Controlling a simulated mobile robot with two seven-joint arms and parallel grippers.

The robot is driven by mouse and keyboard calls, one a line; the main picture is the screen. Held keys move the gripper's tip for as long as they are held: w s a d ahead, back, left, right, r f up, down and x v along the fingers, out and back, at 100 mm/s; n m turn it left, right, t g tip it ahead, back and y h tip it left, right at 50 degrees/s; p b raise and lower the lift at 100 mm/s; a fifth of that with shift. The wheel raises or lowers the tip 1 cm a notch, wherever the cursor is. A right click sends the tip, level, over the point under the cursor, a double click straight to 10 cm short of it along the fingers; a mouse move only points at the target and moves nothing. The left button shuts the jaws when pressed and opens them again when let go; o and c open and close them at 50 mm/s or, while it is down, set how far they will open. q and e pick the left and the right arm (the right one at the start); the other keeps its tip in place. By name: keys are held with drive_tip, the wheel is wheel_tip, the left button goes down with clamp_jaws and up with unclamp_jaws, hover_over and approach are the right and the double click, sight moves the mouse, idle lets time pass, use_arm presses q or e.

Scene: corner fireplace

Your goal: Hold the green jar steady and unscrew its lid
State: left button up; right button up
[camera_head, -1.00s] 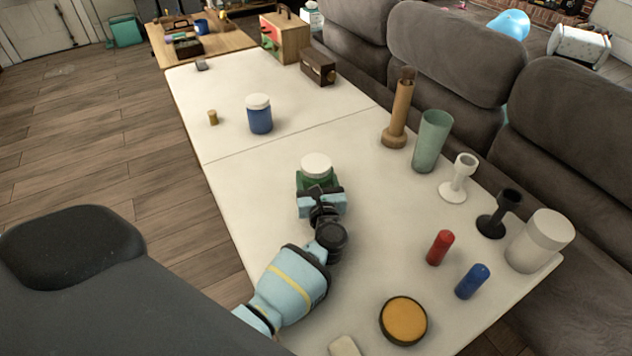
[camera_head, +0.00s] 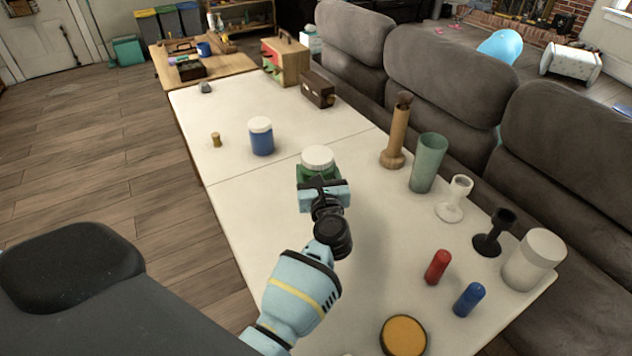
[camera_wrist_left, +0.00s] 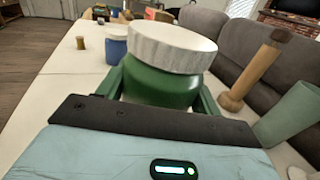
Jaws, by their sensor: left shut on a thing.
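The green jar (camera_head: 304,172) has a white ribbed lid (camera_head: 318,157) and is upright over the middle of the white table, near its seam. The lid sits on the jar. My left gripper (camera_head: 322,184) is shut around the jar's body, below the lid. In the left wrist view, the green jar (camera_wrist_left: 160,86) stands between the fingers, with the lid (camera_wrist_left: 172,46) clear above them. The jar's base is hidden behind the gripper; it appears raised off the table. My right gripper is not in view.
On the white table (camera_head: 235,190), a blue jar (camera_head: 261,140) with a white lid stands beyond. To the right are a wooden candlestick (camera_head: 395,138), a green cup (camera_head: 428,165), red (camera_head: 437,267) and blue (camera_head: 469,299) cylinders. A grey sofa (camera_head: 450,75) lines the right side.

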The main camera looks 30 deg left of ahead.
use_arm(q)
drive_tip(key=shift+r, duration=0.25)
drive_tip(key=o, duration=0.6)
drive_tip(key=c, duration=0.9)
